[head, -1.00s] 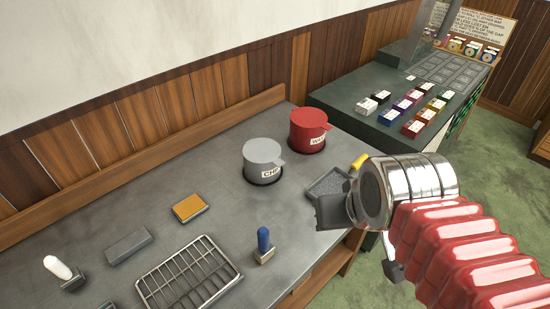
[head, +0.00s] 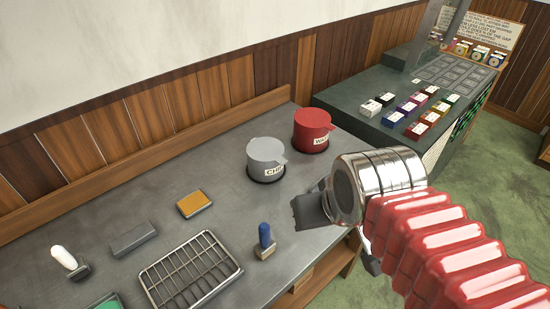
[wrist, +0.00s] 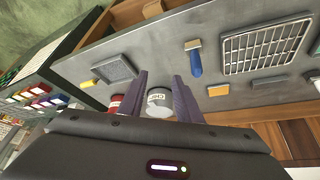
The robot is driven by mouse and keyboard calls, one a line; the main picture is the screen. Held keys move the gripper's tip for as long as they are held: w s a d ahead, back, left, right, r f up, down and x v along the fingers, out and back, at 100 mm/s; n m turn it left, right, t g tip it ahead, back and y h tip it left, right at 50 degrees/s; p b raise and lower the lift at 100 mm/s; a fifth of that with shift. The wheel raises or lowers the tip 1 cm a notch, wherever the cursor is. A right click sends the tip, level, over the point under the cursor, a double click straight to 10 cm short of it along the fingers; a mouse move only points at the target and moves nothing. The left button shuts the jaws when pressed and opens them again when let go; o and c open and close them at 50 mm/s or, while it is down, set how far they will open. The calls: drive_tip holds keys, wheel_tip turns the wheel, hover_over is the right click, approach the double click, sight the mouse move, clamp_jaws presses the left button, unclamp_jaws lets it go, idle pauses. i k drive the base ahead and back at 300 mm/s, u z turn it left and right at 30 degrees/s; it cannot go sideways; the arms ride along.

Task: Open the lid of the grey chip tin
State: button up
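The grey chip tin (head: 266,155) stands upright on the grey worktop, its lid closed, with a small tab sticking out at the lid's right side. Its label is partly readable. My gripper (head: 308,208) is in front and to the right of the tin in the head view, apart from it and largely end-on. In the wrist view my gripper (wrist: 160,76) has its two dark fingers spread with nothing held. The grey tin (wrist: 160,99) shows beyond and between them, partly hidden by my gripper body.
A red tin (head: 312,128) stands just behind and right of the grey one. A blue-handled tool (head: 264,238), a wire rack (head: 190,270) and an orange block (head: 194,203) lie nearer. A yellow-handled grey tray (wrist: 114,68) shows in the wrist view.

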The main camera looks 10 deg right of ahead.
sight(262, 150)
drive_tip(key=u, duration=0.2)
drive_tip(key=k, duration=0.65)
drive_tip(key=u, duration=0.65)
drive_tip(key=k, duration=0.65)
drive_tip(key=i, duration=0.65)
drive_tip(key=u, duration=0.1)
